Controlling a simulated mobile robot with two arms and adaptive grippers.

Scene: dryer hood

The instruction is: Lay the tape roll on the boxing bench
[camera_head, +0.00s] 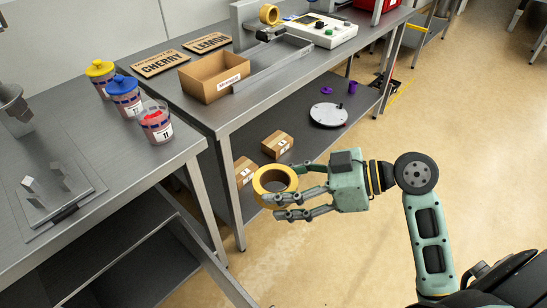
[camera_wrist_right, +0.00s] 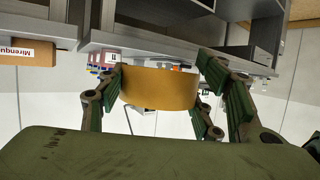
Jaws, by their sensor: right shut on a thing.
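A yellow tape roll (camera_head: 273,185) is held in my right gripper (camera_head: 290,190), over the floor in front of the benches. In the right wrist view the tape roll (camera_wrist_right: 160,88) sits between the green-padded fingers (camera_wrist_right: 165,95), which close on it from both sides. The boxing bench appears to be the grey metal bench (camera_head: 215,114) with the open cardboard box on it; the gripper is in front of it and lower in the picture. A second tape roll (camera_head: 269,14) stands at the back of that bench by the metal fixture. My left gripper is not in view.
An open cardboard box (camera_head: 214,78), CHERRY (camera_head: 160,63) and LEMON (camera_head: 207,42) plates and a white device (camera_head: 319,31) occupy the bench. Several lidded or open tubs (camera_head: 156,124) stand on the left bench. Small cartons (camera_head: 277,144) and a round white disc (camera_head: 328,115) are on the lower shelf.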

